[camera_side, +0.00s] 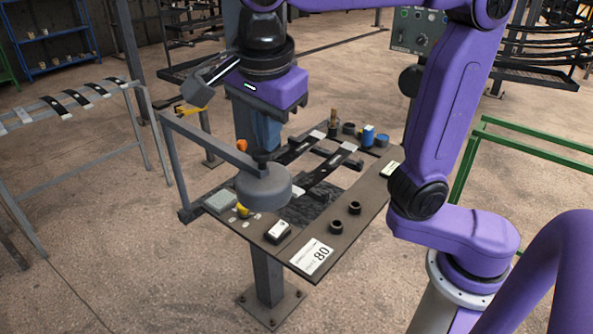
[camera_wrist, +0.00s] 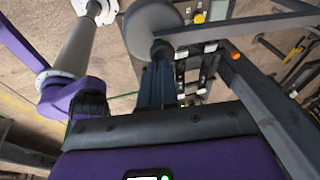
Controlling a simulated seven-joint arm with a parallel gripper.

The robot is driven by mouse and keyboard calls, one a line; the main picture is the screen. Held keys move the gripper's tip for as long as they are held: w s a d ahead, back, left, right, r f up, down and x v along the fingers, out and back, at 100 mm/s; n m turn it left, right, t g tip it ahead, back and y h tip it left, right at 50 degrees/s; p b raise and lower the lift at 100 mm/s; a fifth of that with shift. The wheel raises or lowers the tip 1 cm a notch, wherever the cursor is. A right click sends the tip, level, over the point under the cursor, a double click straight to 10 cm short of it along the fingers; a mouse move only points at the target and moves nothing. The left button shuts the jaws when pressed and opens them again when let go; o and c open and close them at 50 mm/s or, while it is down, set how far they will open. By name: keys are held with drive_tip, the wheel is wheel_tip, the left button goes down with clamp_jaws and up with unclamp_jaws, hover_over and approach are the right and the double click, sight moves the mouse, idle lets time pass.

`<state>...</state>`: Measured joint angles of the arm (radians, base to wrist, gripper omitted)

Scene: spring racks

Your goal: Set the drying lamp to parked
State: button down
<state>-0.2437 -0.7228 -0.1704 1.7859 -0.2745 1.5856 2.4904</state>
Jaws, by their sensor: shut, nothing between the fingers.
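The drying lamp appears to be the round grey head (camera_side: 264,188) on a grey swing arm (camera_side: 212,143). The arm runs from a post at the table's left corner, and the head hangs over the near left part of the table. In the wrist view the lamp head (camera_wrist: 150,30) is at the top, with the arm leading right. An orange knob (camera_side: 241,146) shows near the arm. My gripper (camera_side: 266,146) points down behind the lamp arm, fingers shut and empty. In the wrist view the fingers (camera_wrist: 157,70) overlap the head's lower edge; contact cannot be told.
The table (camera_side: 313,238) holds dark leaf springs (camera_side: 329,168), black rings (camera_side: 336,226), a blue can (camera_side: 368,135), a small white-topped box (camera_side: 278,231) and a card marked 80 (camera_side: 311,257). A rack with strips stands left, a green frame (camera_side: 535,150) right.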

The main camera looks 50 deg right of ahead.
drive_tip(key=shift+s+d+n+t, duration=0.3)
drive_tip(key=shift+d+n, duration=0.15)
drive_tip(key=shift+n, duration=0.15)
drive_tip(key=shift+s+d+n+t+y, duration=1.8)
drive_tip(key=shift+s+d+n+y, duration=1.95)
drive_tip(key=shift+n, duration=2.95)
drive_tip(key=w+a+f+h, duration=0.1)
drive_tip(key=w+a+f, duration=0.4)
drive_tip(key=f, duration=0.2)
drive_tip(key=shift+w+a+f, duration=0.15)
drive_tip(key=shift+w+f, duration=0.1)
drive_tip(key=shift+f, duration=0.15)
drive_tip(key=w+a+m+h, duration=0.1)
drive_tip(key=a+m+h, duration=0.1)
drive_tip(key=a, duration=0.9)
drive_tip(key=shift+a+m+t, duration=0.3)
drive_tip(key=shift+m+t, duration=0.1)
drive_tip(key=shift+m, duration=0.5)
drive_tip(key=shift+w+h, duration=0.1)
drive_tip(key=shift+h, duration=0.15)
